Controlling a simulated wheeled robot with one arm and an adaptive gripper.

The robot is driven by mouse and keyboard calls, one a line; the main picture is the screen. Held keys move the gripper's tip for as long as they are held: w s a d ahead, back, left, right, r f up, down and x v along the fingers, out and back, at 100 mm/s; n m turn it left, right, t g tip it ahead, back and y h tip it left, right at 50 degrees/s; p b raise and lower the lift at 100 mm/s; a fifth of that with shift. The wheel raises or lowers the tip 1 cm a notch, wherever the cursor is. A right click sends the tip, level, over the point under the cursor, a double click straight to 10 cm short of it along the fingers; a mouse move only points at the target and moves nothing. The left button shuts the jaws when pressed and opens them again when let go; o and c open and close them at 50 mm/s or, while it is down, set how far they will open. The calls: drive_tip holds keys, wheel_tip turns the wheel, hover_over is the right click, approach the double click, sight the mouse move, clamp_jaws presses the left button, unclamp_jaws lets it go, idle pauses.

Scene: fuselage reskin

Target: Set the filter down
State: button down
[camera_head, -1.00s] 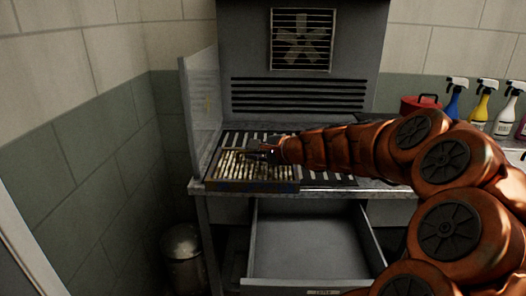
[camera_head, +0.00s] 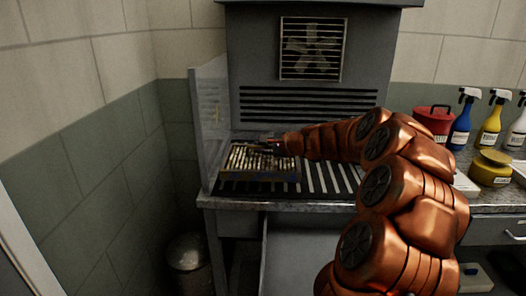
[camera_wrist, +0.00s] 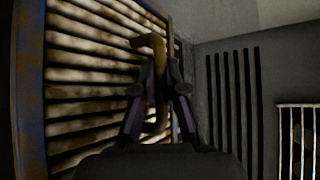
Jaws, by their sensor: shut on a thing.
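The filter (camera_head: 258,177) is a slatted panel with dirty, pale slats and a blue-edged frame. It is over the left part of the slotted bench top (camera_head: 325,180); I cannot tell whether it rests flat on it. My gripper (camera_head: 270,148) is at the filter's back right side. In the wrist view, my gripper (camera_wrist: 160,88) is shut on the filter's bent brownish handle (camera_wrist: 152,42), and the slats (camera_wrist: 90,85) fill the left side. The underside of the filter is hidden.
A clear upright panel (camera_head: 209,120) borders the bench on the left. A grey hood with a fan grille (camera_head: 312,48) stands behind. A red container (camera_head: 433,120), spray bottles (camera_head: 461,120) and a yellow jar (camera_head: 490,168) stand to the right. A bin (camera_head: 187,255) stands below left.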

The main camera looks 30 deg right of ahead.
drive_tip(key=shift+w+d+f+p, duration=0.15)
drive_tip(key=shift+w+d, duration=0.6)
drive_tip(key=shift+w, duration=0.2)
drive_tip(key=shift+w+d+f+p, duration=0.1)
drive_tip(key=shift+w+d+p, duration=0.05)
drive_tip(key=shift+w+d, duration=0.7)
drive_tip(key=shift+w+a+f, duration=0.1)
drive_tip(key=shift+w+f, duration=0.05)
drive_tip(key=shift+f, duration=1.6)
drive_tip(key=c, duration=1.2)
unclamp_jaws()
drive_tip(key=shift+f, duration=0.1)
drive_tip(key=b+v, duration=0.1)
drive_tip(key=v, duration=1.1)
drive_tip(key=shift+a, duration=0.1)
